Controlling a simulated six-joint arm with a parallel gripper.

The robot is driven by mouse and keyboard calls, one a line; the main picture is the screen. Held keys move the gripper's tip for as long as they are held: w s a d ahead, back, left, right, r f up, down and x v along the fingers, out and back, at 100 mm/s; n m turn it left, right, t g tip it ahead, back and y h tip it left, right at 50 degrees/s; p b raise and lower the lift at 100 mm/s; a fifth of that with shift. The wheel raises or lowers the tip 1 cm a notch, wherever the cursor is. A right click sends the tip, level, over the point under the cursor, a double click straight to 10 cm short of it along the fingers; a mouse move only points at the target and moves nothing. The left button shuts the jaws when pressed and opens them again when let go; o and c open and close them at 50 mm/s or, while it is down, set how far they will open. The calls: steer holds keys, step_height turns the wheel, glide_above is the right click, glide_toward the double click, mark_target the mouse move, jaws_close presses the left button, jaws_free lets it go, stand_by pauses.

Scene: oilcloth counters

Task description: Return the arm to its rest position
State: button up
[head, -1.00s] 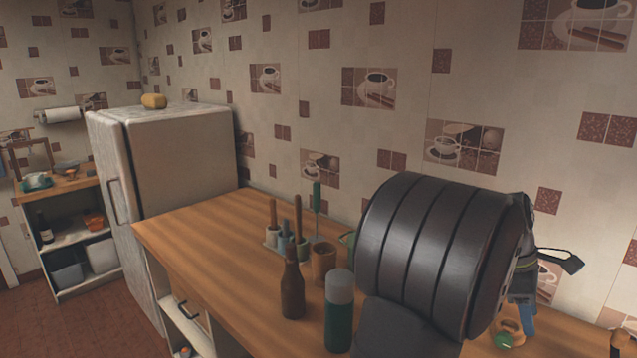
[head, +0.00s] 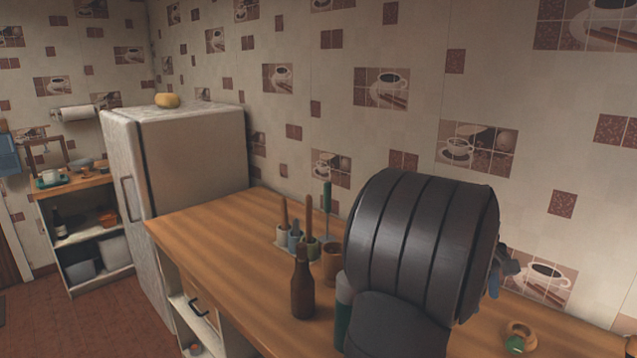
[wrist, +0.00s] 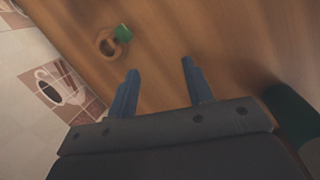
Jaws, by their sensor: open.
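My gripper (wrist: 160,85) shows in the wrist view with its two blue fingers apart and nothing between them. It is above the wooden counter (wrist: 230,40). In the head view my dark arm covers most of the gripper; only a small bluish part shows at its right side. A wooden ring-shaped item with a green part (wrist: 111,42) lies on the counter ahead and to the left of the fingers in the wrist view. It also shows in the head view (head: 520,334), right of my arm.
A brown bottle (head: 302,285), a green bottle (head: 343,310) partly behind my arm, a wooden cup (head: 331,264) and a holder with several utensils (head: 290,240) stand left of my arm. The tiled wall (head: 400,130) is behind. The counter's left part is clear.

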steer(key=w+a+m+t, duration=0.1)
steer(key=w+a+m, duration=0.35)
steer(key=a, duration=0.25)
steer(key=s+d+n+g, duration=0.3)
steer(key=s+d+n, duration=0.7)
steer(key=s+d, duration=0.4)
steer(key=shift+h, duration=0.4)
steer(key=x, duration=1.1)
steer(key=w+d+x, duration=0.1)
steer(key=x, duration=0.4)
steer(key=shift+s+d+f, duration=0.1)
steer(key=shift+d+f, duration=0.05)
steer(key=shift+f, duration=0.15)
steer(key=shift+d+m, duration=0.1)
steer(key=shift+m, duration=0.35)
steer(key=m+y, duration=0.1)
steer(key=m, duration=0.1)
steer(key=m+g, duration=0.1)
steer(key=m, duration=0.1)
steer(key=shift+d+m+y, duration=0.15)
steer(key=shift+m+y, duration=0.25)
steer(key=m+y, duration=0.1)
steer(key=m, duration=0.1)
steer(key=m+y, duration=0.1)
steer(key=m, duration=0.2)
steer(key=shift+d, duration=0.15)
steer(key=shift+g, duration=0.3)
